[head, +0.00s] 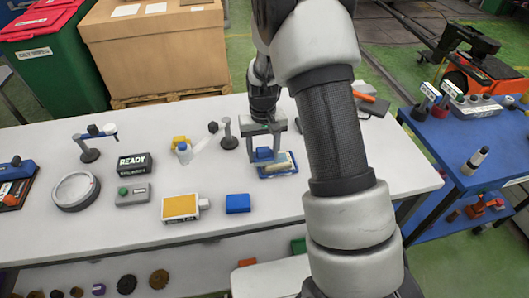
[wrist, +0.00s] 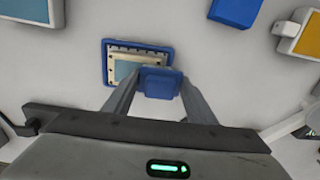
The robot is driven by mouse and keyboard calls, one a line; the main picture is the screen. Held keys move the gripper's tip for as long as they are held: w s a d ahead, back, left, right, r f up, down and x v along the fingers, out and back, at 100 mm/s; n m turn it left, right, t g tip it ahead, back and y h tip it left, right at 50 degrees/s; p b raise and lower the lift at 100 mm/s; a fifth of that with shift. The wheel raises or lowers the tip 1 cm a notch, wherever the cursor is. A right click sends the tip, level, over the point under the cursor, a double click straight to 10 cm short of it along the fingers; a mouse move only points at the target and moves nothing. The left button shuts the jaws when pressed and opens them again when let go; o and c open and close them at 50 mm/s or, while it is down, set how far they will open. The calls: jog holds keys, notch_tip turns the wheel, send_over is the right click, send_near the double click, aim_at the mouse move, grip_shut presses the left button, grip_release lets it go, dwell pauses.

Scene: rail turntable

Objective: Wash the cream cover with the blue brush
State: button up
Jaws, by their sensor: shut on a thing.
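My gripper (head: 264,152) is shut on the blue brush (head: 264,154), which also shows between the fingers in the wrist view (wrist: 160,83). The cream cover (head: 286,162) lies in a shallow blue tray (head: 279,174) on the white table. In the wrist view the cover (wrist: 112,72) is a cream frame with a grey-blue middle, inside the blue tray (wrist: 172,50). The brush is over the tray and overlaps the cover's edge in view. I cannot tell whether it touches the cover. The brush's underside is hidden.
The table's front right is clear.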

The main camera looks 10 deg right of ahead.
notch_tip(320, 180, up, 2)
jog(key=shift+w+r, duration=0.1)
jog(key=shift+d+r+p, duration=0.2)
jog(key=shift+r+p, duration=0.5)
jog(key=shift+r, duration=0.05)
jog(key=shift+r+p, duration=1.3)
jog(key=shift+r, duration=0.9)
